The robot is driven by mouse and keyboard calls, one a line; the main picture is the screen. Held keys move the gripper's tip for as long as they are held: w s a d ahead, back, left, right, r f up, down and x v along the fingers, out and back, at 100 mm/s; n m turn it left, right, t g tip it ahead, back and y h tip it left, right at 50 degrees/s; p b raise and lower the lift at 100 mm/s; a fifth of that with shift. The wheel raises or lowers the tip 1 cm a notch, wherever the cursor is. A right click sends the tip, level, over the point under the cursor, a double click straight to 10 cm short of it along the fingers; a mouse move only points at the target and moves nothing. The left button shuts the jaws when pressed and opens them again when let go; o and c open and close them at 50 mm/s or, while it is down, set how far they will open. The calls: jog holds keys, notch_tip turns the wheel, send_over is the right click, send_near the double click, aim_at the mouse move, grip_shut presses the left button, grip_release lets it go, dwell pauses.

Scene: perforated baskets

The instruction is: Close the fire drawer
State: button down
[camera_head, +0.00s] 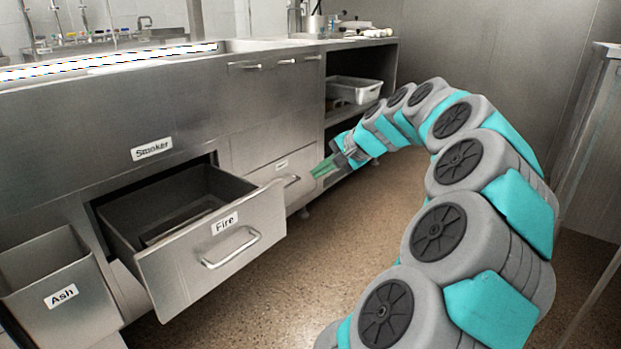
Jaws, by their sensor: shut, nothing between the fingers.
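The fire drawer (190,262) is a steel drawer with a "Fire" label and a bar handle (232,248). It stands pulled out of the counter front at the left, and its dark inside shows. My gripper (318,172), with green fingers, is shut and empty. In the picture it is to the right of and above the fire drawer, near the front of a neighbouring drawer (268,172). It looks apart from the fire drawer. Whether its tips touch the neighbouring drawer's handle, I cannot tell.
An open "Ash" bin (62,296) stands left of the fire drawer. The "Smoker" panel (85,130) is above it. An open shelf with a metal pan (354,90) is behind my arm. The floor (310,270) before the drawer is clear. A steel cabinet stands at the right edge.

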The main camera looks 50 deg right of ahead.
aim_at(280, 180)
jog(key=shift+w+a+f+b, duration=0.15)
jog(key=shift+w+f, duration=0.8)
jog(key=shift+w, duration=0.75)
jog(key=shift+w+a+f+b, duration=0.1)
jog(key=shift+w+a+f, duration=0.1)
jog(key=shift+w+f, duration=1.15)
jog(key=shift+w+a+f+b, duration=0.15)
jog(key=shift+w+f, duration=0.4)
jog(key=shift+w, duration=1.55)
jog(key=shift+w+a+r+p, duration=0.1)
jog(key=shift+w+p, duration=0.3)
jog(key=shift+w, duration=0.2)
jog(key=w+a+p, duration=0.2)
jog(key=w+p, duration=0.8)
jog(key=w, duration=1.5)
jog(key=shift+w, duration=0.4)
